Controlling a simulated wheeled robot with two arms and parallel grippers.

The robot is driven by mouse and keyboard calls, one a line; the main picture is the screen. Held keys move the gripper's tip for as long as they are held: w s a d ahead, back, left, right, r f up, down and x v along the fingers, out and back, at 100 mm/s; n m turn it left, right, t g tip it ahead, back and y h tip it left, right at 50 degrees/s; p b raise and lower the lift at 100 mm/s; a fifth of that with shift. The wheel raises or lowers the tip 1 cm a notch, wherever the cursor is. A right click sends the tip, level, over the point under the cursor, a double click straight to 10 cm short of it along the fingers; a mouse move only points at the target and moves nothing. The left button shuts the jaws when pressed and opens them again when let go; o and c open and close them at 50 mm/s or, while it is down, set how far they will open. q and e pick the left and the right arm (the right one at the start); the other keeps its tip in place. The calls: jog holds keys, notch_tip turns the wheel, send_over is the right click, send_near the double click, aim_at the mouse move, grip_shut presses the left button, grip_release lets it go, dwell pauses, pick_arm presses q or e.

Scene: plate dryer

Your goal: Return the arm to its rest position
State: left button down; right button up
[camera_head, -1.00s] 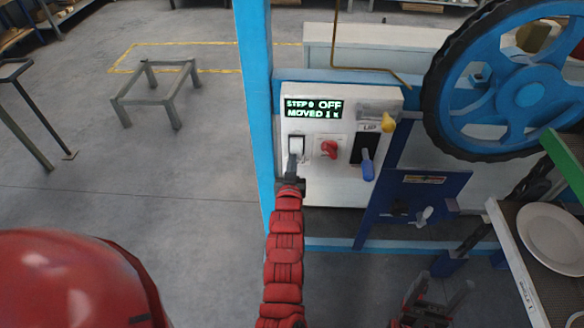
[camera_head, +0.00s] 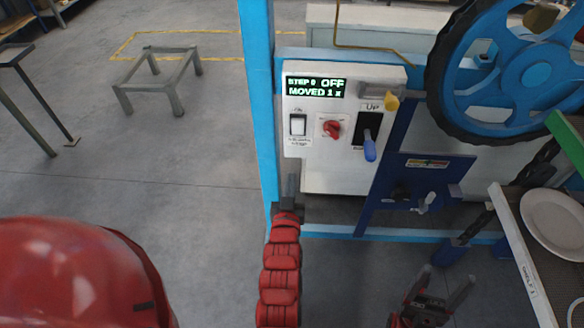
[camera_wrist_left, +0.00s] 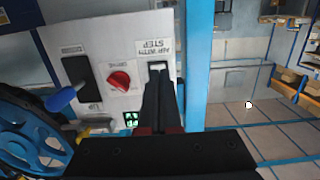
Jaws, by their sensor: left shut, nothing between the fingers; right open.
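The switch (camera_head: 298,124) is fully visible in the head view, apart from the fingers. My right gripper (camera_head: 440,288) is open and empty at the lower right, above the floor. The panel display (camera_head: 315,87) reads "STEP 0 OFF" and "MOVED 1" with a last character I cannot read surely.
The panel carries a red knob (camera_head: 332,129) and a blue-handled lever (camera_head: 369,145). A blue post (camera_head: 258,100) stands just left of the panel. A large blue wheel (camera_head: 515,80) is at upper right. A white plate (camera_head: 556,222) lies on a rack at right.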

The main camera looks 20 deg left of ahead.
pick_arm(q)
jog(key=shift+v, duration=0.75)
jog(key=shift+f, duration=0.1)
